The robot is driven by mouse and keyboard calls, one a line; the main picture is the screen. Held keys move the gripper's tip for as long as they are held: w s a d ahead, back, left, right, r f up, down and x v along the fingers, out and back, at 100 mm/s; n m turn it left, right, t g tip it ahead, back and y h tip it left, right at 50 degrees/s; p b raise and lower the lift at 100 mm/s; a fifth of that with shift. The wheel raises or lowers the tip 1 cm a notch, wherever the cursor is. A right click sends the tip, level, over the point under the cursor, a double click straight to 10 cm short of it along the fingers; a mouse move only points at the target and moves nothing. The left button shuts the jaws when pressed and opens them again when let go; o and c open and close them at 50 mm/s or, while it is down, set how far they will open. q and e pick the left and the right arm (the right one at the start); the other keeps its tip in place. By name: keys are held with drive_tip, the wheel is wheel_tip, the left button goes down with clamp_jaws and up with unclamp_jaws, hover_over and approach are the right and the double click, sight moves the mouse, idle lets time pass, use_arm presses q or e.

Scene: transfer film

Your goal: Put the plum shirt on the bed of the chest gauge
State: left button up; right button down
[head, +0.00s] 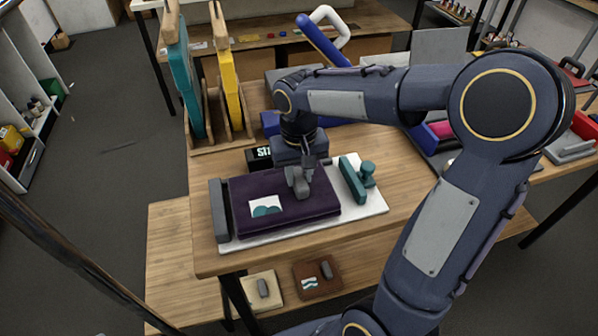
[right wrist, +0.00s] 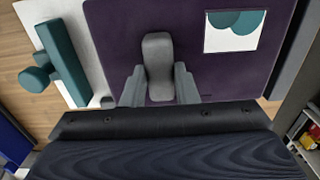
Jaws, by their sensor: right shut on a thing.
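The plum shirt (head: 255,186) is a folded dark purple block with a white and teal print. It lies over the white bed (head: 368,206) of the chest gauge, between a grey end bar (head: 219,210) and a teal jaw with a knob (head: 352,179). A gap shows between shirt and teal jaw. My right gripper (head: 301,184) points down on the shirt, shut on its grey grip block (right wrist: 158,60). In the right wrist view the shirt (right wrist: 115,35) fills the middle. Whether its underside touches the bed is hidden. My left gripper is not in view.
A wooden rack (head: 215,136) with upright teal and yellow boards stands behind. A black sign (head: 258,157) stands behind the gauge, partly hidden. Cream (head: 259,303) and brown (head: 311,288) pieces lie on the shelf below. Bare tabletop shows right of the bed.

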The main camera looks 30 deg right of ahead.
drive_tip(key=shift+f, duration=0.25)
drive_tip(key=c, duration=1.1)
unclamp_jaws()
drive_tip(key=shift+o, duration=0.2)
wheel_tip(320, 180, up, 8)
drive_tip(key=shift+f, duration=0.1)
drive_tip(key=s+a+f+t+y, duration=0.2)
drive_tip(key=s, duration=0.6)
drive_tip(key=s+a+f+n+t+y, duration=0.1)
drive_tip(key=s+a+f+t, duration=0.1)
drive_tip(key=s, duration=0.7)
drive_tip(key=shift+f+t+y, duration=0.2)
drive_tip(key=shift+t+y, duration=0.2)
drive_tip(key=shift+t, duration=0.4)
